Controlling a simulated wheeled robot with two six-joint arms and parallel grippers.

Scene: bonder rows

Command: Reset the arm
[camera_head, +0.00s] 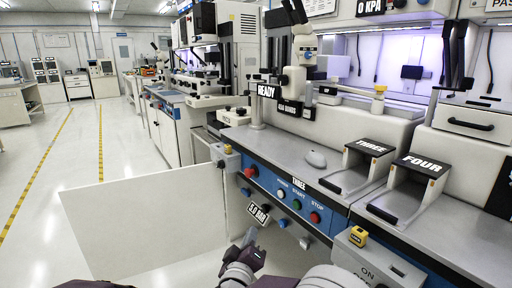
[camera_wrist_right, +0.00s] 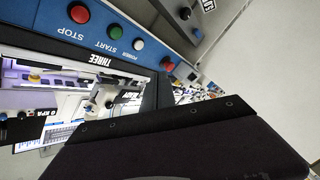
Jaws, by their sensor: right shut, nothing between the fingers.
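My right arm (camera_head: 265,278) comes in at the bottom of the head view, folded low in front of the bench. Its right gripper (camera_head: 248,240) is shut and empty, apart from the blue control panel (camera_head: 285,196) behind it. In the right wrist view a dark part of the gripper (camera_wrist_right: 180,145) fills the bottom. That view is turned, with the red STOP button (camera_wrist_right: 79,13), green START button (camera_wrist_right: 115,32) and white POWER button (camera_wrist_right: 138,44) above it. My left gripper does not show.
A white panel (camera_head: 150,220) stands left of the bench. An open aisle (camera_head: 80,165) with yellow floor lines runs along the left.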

